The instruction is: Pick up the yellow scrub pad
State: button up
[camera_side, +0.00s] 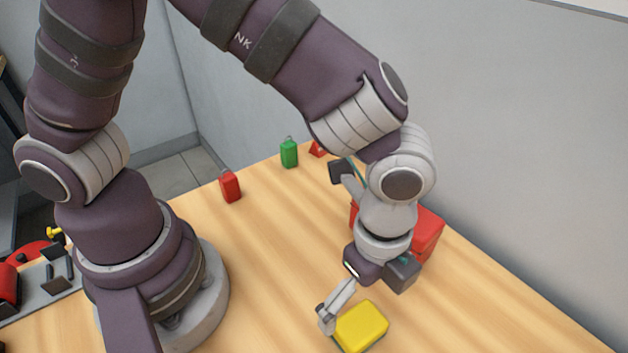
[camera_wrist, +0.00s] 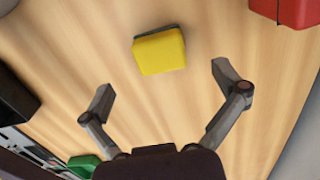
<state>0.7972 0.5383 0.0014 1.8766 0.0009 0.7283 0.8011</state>
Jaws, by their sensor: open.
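The yellow scrub pad (camera_side: 360,327) lies on the wooden table near the front, with a dark green underside. In the wrist view the scrub pad (camera_wrist: 159,53) is at the upper middle, beyond the fingertips and roughly between their lines. My gripper (camera_side: 327,318) is beside the pad's left end in the side view; only one finger shows clearly there. In the wrist view my gripper (camera_wrist: 164,82) has its two fingers spread wide with nothing between them. I cannot tell from the side view whether a finger touches the pad.
A red box (camera_side: 428,236) stands behind my wrist, partly hidden; it also shows in the wrist view (camera_wrist: 298,12). A red padlock-like block (camera_side: 230,187) and a green one (camera_side: 289,154) stand farther back. A grey tray (camera_side: 62,288) is at left. Table (camera_side: 265,250) around the pad is clear.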

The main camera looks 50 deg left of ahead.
aim_at(358, 320)
notch_tip(358, 320, down, 6)
jog(key=shift+s+r, duration=0.1)
jog(key=shift+r, duration=0.05)
jog(key=shift+c, duration=0.3)
